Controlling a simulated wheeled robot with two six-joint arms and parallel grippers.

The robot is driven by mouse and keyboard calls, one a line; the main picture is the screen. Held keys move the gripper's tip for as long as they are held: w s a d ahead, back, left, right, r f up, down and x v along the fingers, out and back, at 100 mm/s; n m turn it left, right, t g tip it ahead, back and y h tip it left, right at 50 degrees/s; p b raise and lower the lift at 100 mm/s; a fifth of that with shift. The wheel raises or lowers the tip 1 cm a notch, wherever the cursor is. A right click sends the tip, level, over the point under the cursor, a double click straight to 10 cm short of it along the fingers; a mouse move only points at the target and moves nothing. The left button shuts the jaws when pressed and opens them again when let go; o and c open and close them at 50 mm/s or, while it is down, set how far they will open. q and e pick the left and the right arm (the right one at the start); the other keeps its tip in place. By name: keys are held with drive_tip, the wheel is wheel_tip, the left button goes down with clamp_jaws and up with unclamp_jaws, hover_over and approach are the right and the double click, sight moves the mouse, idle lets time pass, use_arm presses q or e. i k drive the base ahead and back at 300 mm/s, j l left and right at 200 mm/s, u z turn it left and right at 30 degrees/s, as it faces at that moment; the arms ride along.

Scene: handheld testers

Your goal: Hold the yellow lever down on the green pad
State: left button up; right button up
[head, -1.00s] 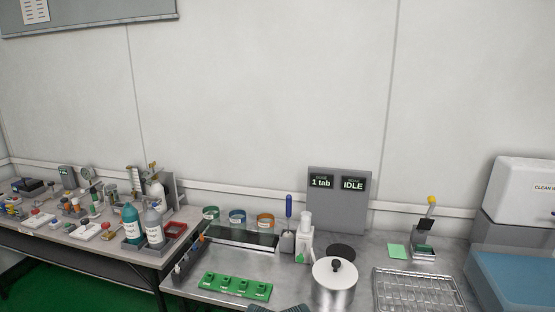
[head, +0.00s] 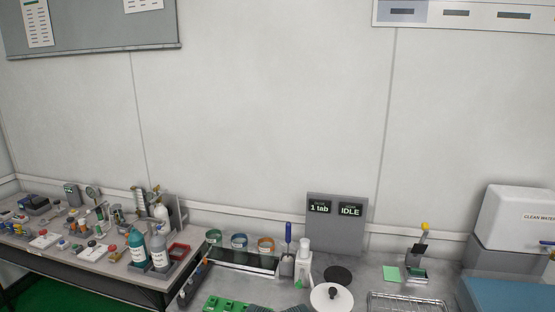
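The yellow lever (head: 425,227) is the yellow-tipped arm on a small dark press-like device at the right of the bench in the head view. It stands raised, with the yellow end at the top. A little green also shows on that base, too small to make out. Neither gripper can be made out in the head view, and nothing touches the lever.
A white-lidded pot (head: 331,296), a dark round disc (head: 338,274) and a wire rack (head: 405,303) lie near the pad. A white pump bottle (head: 303,262) stands left. A grey panel (head: 336,222) reads "1 tab" and "IDLE". A white tank (head: 520,222) stands right.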

sight(421, 248)
drive_tip(key=i+l, duration=0.15)
drive_tip(key=l, duration=0.25)
drive_tip(key=i+l, duration=0.2)
drive_tip(key=l, duration=0.15)
drive_tip(key=i+l, duration=0.15)
drive_tip(key=l, duration=0.25)
drive_tip(key=i+l, duration=0.15)
drive_tip(key=l, duration=0.25)
